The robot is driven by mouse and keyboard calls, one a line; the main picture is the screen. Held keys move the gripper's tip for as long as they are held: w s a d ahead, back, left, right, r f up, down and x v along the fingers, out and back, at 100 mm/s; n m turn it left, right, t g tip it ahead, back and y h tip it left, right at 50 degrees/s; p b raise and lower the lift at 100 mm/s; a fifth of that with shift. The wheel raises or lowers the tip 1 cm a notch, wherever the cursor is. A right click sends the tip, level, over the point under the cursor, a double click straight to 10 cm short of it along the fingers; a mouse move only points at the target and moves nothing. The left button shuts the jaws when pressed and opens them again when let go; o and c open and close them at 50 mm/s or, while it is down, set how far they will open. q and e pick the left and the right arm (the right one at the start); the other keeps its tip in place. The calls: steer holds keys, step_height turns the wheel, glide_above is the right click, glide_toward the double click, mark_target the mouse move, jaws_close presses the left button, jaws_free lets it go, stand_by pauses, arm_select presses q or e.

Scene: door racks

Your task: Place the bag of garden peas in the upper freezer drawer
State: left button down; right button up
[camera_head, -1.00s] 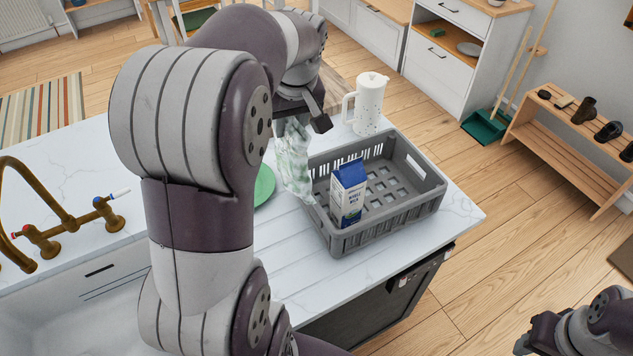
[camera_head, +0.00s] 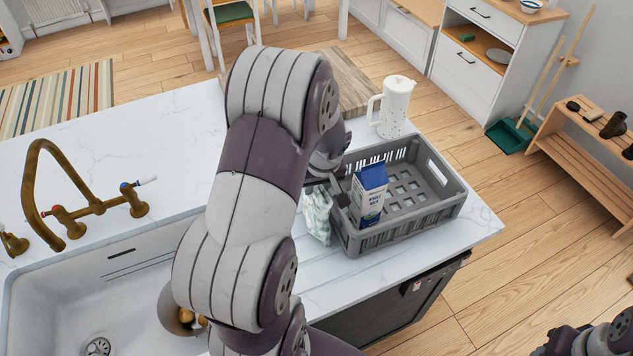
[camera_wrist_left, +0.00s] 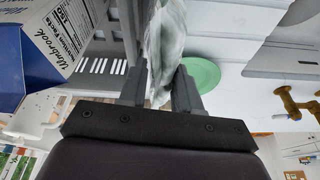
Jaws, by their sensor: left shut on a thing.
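The bag (camera_head: 317,214), pale with green patches, hangs in my left gripper (camera_head: 332,188) just left of the grey crate, low over the counter. The arm hides part of it in the head view. In the left wrist view the bag (camera_wrist_left: 165,45) is pinched between the two fingers (camera_wrist_left: 160,88); its print cannot be read. My right gripper (camera_head: 552,346) is partly in view at the bottom right corner, away from the counter; its jaws cannot be made out. No freezer drawer can be recognised.
The grey crate (camera_head: 440,206) holds a blue and white milk carton (camera_head: 369,195). A white jug (camera_head: 396,106) stands behind it. A green plate (camera_wrist_left: 203,72) lies near the bag. A brass tap (camera_head: 70,205) and sink (camera_head: 60,290) are left. A dark appliance front (camera_head: 415,300) is under the counter.

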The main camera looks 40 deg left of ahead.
arm_select(q)
steer(key=c, duration=0.8)
jaws_free()
